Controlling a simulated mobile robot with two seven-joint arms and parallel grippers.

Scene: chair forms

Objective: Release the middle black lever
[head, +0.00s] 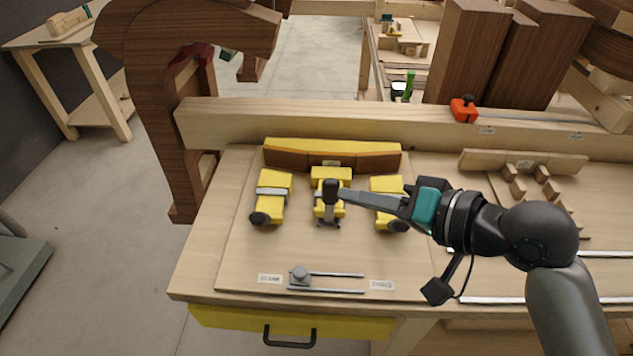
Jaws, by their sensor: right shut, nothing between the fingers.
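Three yellow toggle clamps stand in a row on the wooden board. The middle clamp (318,178) has a black-ended lever (330,188) that stands up, unlike its neighbours. The left clamp's black lever (260,218) and the right clamp's black lever (398,226) lie low toward the front edge. My right gripper (345,198) reaches in from the right, shut and empty, its tips right beside the middle lever; I cannot tell whether they touch. It partly covers the right clamp (386,184). My left gripper is not in view.
A curved yellow-and-wood form (332,149) lies behind the clamps. A thick wooden rail (300,122) crosses the back of the bench. A metal slider (301,275) sits near the front edge. A wooden rack (522,162) is at right. The board's left side is clear.

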